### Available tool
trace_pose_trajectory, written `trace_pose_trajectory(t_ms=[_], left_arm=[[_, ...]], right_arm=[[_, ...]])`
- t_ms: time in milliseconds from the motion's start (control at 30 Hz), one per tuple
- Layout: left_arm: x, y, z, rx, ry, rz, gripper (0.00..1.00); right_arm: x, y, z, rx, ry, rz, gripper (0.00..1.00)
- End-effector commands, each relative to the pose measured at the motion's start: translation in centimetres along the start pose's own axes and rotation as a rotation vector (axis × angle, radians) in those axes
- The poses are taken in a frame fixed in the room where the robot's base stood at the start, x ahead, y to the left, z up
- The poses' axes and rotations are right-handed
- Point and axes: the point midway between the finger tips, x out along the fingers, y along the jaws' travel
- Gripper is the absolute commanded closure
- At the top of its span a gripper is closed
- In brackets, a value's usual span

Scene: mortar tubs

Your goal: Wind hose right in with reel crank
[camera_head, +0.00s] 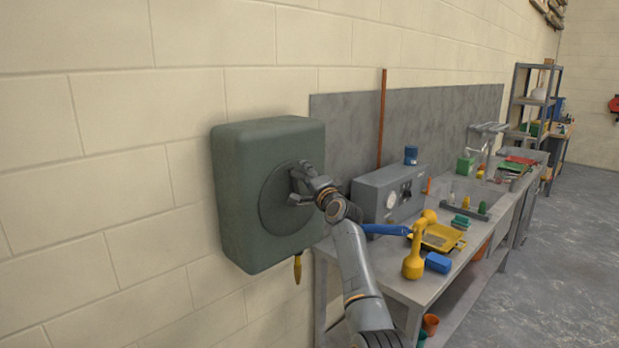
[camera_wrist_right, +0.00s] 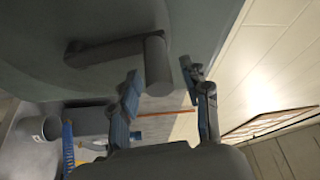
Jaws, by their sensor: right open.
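The hose reel is a dark green box (camera_head: 235,190) on the block wall, with a round grey disc (camera_head: 274,218) on its front. In the right wrist view the grey crank arm (camera_wrist_right: 105,50) ends in a cylindrical handle (camera_wrist_right: 157,65). My right gripper (camera_head: 297,184) is at the disc and hides most of the crank in the head view. In the wrist view its fingers (camera_wrist_right: 163,88) are open, one on each side of the handle; I cannot tell whether they touch it. A yellow nozzle (camera_head: 297,269) hangs below the box. My left gripper is not in view.
A grey workbench (camera_head: 398,287) runs right of the reel along the wall. On it stand a grey gauge box (camera_head: 370,197), a yellow tool (camera_head: 413,262), a blue block (camera_head: 438,263) and a yellow tray (camera_head: 441,237). The floor (camera_head: 560,270) right of the bench is clear.

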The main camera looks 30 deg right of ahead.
Motion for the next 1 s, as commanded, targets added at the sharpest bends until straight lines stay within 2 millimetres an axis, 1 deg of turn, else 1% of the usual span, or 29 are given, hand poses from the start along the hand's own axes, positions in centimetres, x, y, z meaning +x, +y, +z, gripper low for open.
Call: trace_pose_trajectory(t_ms=[133, 267, 800, 900, 1000], left_arm=[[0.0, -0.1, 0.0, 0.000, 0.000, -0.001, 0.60], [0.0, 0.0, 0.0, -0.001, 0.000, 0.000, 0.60], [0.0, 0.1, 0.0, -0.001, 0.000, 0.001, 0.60], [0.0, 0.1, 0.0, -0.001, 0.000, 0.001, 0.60], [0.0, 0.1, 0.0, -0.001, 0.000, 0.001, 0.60]], right_arm=[[-0.5, 0.0, 0.1, 0.000, -0.002, -0.001, 0.53], [-1.7, 0.1, 0.1, -0.001, -0.002, -0.001, 0.53], [-10.1, 0.2, -0.1, 0.000, 0.002, 0.001, 0.53], [-11.1, 0.1, -0.2, 0.000, 0.002, 0.000, 0.53], [-11.8, 0.1, -0.3, 0.001, 0.003, 0.000, 0.53]])
